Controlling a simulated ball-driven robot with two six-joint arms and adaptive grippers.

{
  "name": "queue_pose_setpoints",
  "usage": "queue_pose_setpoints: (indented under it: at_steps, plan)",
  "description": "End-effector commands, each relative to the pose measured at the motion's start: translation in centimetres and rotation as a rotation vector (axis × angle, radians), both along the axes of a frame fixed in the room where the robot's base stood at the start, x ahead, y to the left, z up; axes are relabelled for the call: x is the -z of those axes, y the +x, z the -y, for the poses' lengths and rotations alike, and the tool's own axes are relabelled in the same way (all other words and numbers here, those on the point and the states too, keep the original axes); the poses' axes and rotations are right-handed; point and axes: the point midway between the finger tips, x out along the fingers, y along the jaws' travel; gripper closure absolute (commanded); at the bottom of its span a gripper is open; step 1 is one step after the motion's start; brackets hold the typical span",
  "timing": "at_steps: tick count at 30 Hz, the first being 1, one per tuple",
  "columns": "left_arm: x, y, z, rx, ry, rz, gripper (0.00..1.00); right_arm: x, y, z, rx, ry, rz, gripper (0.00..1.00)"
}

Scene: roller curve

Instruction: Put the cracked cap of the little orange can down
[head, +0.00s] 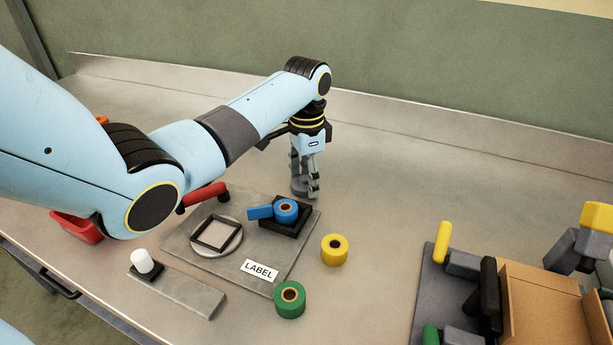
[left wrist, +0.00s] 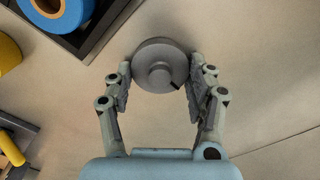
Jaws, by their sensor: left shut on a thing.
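My left gripper (head: 306,188) points down over the open table behind the plate with the blue roll. It is shut on a round grey cap with a raised knob, the cap (left wrist: 161,66) showing between both fingertips in the left wrist view. A short dark line like a crack marks the cap beside its knob. In the head view the cap (head: 299,191) is low, close to the table; I cannot tell whether it touches. A small orange thing (head: 102,120) shows behind my left arm, mostly hidden, so I cannot tell if it is the can. My right gripper is not in view.
A grey plate (head: 190,240) bears a black frame, a blue roll (head: 286,211) and a label. Yellow (head: 334,250) and green (head: 290,300) rolls stand beside it. A fixture with clamps and a cardboard box (head: 540,300) stands right. The table behind is clear.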

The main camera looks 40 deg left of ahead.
Motion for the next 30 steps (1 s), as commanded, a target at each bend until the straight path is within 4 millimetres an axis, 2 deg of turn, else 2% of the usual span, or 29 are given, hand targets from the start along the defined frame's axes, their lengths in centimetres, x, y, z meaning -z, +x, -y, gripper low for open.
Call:
queue_pose_setpoints:
  at_steps: [2,3,8,16,20,30]
  plan:
    - [0.2,0.0,0.0,0.000,0.000,0.000,0.61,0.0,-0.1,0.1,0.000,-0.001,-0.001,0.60]
    - [0.3,0.0,0.0,0.000,0.000,0.000,0.43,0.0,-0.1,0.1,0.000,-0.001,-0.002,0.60]
    - [0.2,0.0,0.0,0.000,0.000,0.000,0.22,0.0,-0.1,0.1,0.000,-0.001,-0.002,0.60]
    - [0.2,0.0,0.0,0.000,0.000,0.000,0.21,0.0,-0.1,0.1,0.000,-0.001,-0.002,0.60]
    - [-0.8,0.1,0.0,0.000,0.001,0.003,0.21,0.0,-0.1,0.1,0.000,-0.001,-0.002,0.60]
    - [-8.1,0.1,-0.1,0.000,0.001,0.004,0.21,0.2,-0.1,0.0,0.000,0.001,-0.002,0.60]
